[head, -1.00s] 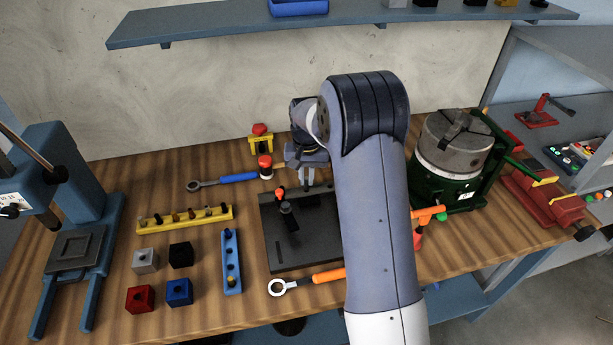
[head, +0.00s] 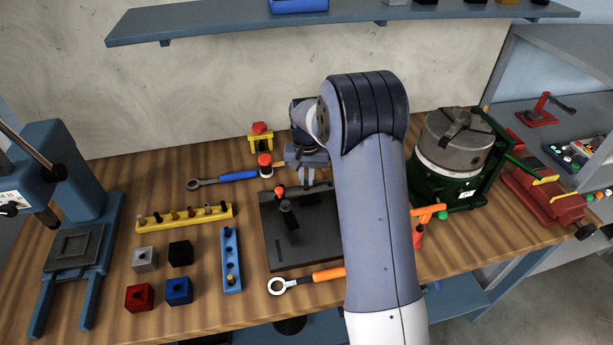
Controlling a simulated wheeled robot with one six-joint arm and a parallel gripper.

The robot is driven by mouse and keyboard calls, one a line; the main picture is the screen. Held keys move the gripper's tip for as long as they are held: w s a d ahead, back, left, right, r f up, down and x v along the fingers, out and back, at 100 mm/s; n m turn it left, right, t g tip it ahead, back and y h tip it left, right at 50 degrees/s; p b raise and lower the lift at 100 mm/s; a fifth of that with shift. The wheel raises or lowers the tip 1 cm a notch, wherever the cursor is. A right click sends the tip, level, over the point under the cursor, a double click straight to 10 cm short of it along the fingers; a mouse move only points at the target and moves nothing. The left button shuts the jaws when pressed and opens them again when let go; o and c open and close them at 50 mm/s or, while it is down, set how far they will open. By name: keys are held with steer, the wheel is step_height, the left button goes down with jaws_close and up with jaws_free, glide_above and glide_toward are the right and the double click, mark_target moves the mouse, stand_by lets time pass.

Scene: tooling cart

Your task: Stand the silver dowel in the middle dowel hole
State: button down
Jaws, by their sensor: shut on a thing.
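My gripper (head: 305,178) is over the far part of the black plate (head: 290,256), fingers pointing down. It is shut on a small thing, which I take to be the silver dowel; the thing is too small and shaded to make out. The black plate carries a dark clamp with an orange tip (head: 280,190). My arm covers the plate's right side, and I cannot make out a middle dowel hole there. A blue strip (head: 231,270) with a row of dark spots or pegs lies left of the plate. A yellow strip (head: 160,221) holds several small pegs.
Grey, black, red (head: 139,297) and blue blocks sit at the front left. A blue-handled wrench (head: 237,176) lies behind, an orange-handled one (head: 327,275) in front of the plate. A blue press (head: 75,240) stands left, a green-framed chuck (head: 452,150) right. A shelf (head: 350,20) hangs above.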

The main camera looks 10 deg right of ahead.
steer(key=shift+f+b, duration=0.4)
steer(key=shift+f, duration=0.15)
stand_by(1.3)
steer(key=c, duration=1)
jaws_free()
steer(key=shift+r+p, duration=2.05)
steer(key=shift+r, duration=0.95)
